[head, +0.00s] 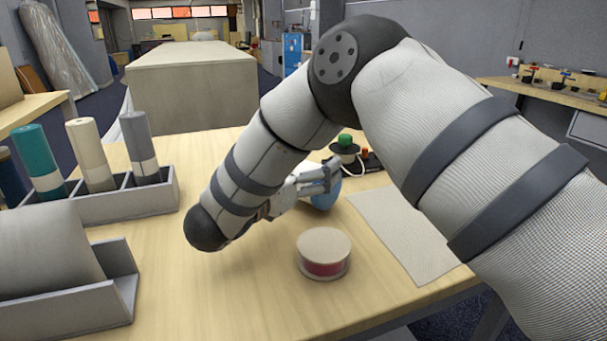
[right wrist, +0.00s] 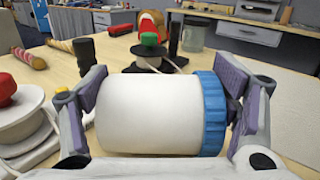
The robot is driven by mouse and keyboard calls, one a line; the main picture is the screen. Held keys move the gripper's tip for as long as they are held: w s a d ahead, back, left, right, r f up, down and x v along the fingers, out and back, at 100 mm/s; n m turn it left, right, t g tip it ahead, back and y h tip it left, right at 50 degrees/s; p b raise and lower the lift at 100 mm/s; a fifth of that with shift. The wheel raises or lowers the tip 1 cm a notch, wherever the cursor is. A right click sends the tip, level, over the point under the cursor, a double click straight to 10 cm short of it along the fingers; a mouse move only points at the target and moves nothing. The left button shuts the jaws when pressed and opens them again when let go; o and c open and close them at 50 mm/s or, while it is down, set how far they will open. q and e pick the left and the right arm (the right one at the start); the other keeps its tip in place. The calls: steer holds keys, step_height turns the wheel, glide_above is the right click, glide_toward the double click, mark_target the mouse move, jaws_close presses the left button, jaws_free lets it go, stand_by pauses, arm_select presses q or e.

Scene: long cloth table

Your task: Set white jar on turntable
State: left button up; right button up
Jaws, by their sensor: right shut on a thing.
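My right gripper (head: 325,182) is shut on the white jar (right wrist: 148,115), which lies sideways between its fingers in the right wrist view. The jar's blue lid (right wrist: 211,113) is at the right finger. I cannot tell for sure which thing is the turntable. A low round piece with a beige top and red band (head: 323,254) stands in front of the gripper. A white round piece under a red knob (right wrist: 22,122) is at the left in the wrist view. My left gripper is not in view.
A green-topped piece on a dark disc (head: 345,146) stands beyond the gripper. A grey mat (head: 405,232) lies at the right. A grey rack (head: 130,203) with several rolls and a tray (head: 75,302) fill the left.

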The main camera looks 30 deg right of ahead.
steer(key=shift+f, duration=0.6)
steer(key=shift+f, duration=0.15)
steer(key=o, duration=1.2)
steer(key=shift+c, duration=0.2)
steer(key=shift+f, duration=0.1)
